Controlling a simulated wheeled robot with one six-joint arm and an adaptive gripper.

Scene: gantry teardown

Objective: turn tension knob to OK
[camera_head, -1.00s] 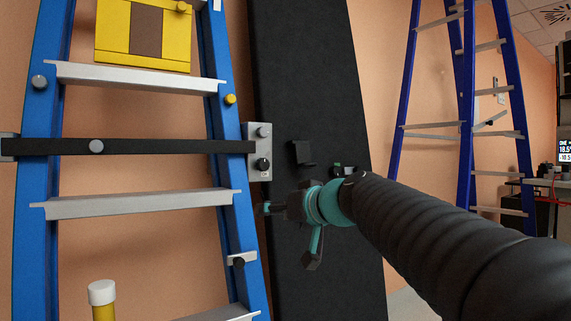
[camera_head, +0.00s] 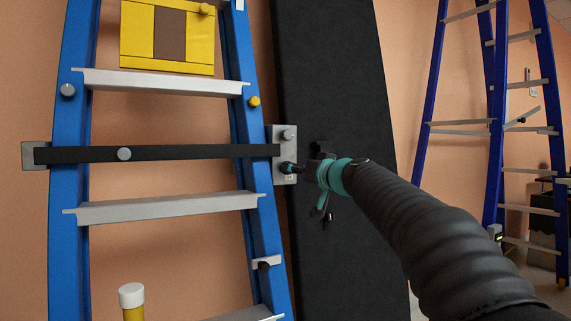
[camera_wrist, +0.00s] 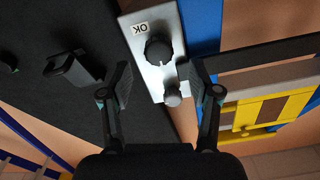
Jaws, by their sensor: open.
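The tension knob (camera_wrist: 158,47) is a black round knob on a silver plate (camera_wrist: 181,62) with a printed "OK" label (camera_wrist: 140,28) near one corner. A silver bolt head (camera_wrist: 172,97) is on the same plate. My gripper (camera_wrist: 160,80) is open in the wrist view, with its two fingers on either side of the plate's lower part and the knob ahead between them.
A blue ladder (camera_head: 68,200) stands at left, with a black bar (camera_head: 190,153) running across it to the plate. A tall dark panel (camera_head: 330,90) is behind my gripper, with a dark bracket (camera_wrist: 72,70) sticking out. Another blue ladder (camera_head: 497,100) stands at right.

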